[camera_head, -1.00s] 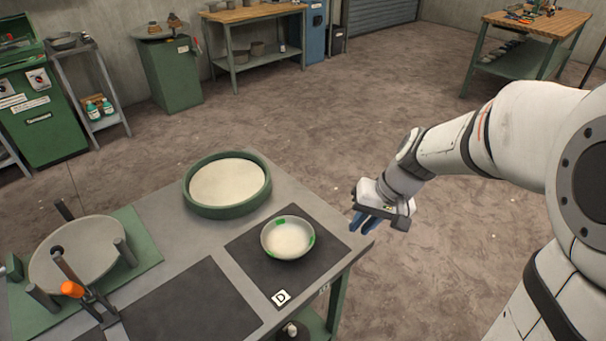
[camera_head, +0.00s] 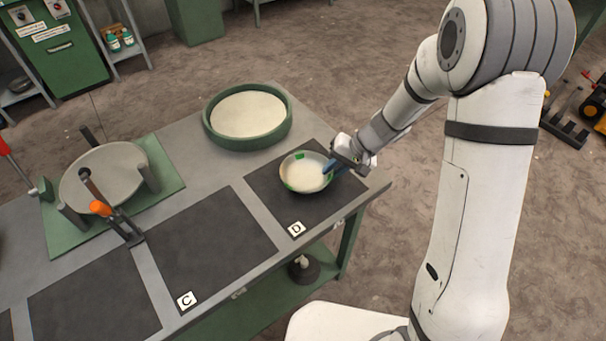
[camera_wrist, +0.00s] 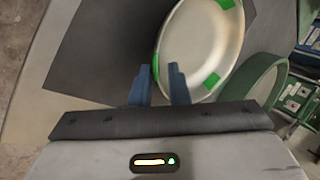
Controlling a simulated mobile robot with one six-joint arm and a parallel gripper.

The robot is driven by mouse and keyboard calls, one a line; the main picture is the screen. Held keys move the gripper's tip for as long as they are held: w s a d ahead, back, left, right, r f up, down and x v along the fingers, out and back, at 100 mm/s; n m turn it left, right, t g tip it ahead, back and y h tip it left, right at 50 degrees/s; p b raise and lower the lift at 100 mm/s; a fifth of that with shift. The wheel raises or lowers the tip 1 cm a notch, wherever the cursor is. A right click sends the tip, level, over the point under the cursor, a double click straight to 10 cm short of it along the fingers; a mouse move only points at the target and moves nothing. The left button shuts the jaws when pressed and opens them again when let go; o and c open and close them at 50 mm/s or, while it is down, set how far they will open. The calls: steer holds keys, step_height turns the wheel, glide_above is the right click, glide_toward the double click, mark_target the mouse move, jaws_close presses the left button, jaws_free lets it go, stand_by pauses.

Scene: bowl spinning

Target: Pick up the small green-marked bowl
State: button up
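The small bowl (camera_head: 306,174) is cream inside with green marks on its rim. It sits upright on the dark mat marked D (camera_head: 325,206). My gripper (camera_head: 329,167) is at the bowl's right rim, its blue fingers pointing down and left. In the wrist view, the fingers (camera_wrist: 160,72) are open with a narrow gap, and the bowl's edge (camera_wrist: 205,45) lies at that gap, close to a green mark. I see space between the fingertips. I cannot tell whether either finger touches the bowl.
A larger green-rimmed round dish (camera_head: 248,115) stands behind the bowl. A round plate fixture (camera_head: 103,178) with posts and an orange-handled clamp (camera_head: 102,208) is at left. The mat marked C (camera_head: 210,247) is bare. The table's right edge is near.

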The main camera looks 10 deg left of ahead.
steer(key=shift+a+f, duration=0.35)
steer(key=shift+f, duration=0.2)
steer(key=shift+c, duration=0.5)
jaws_close()
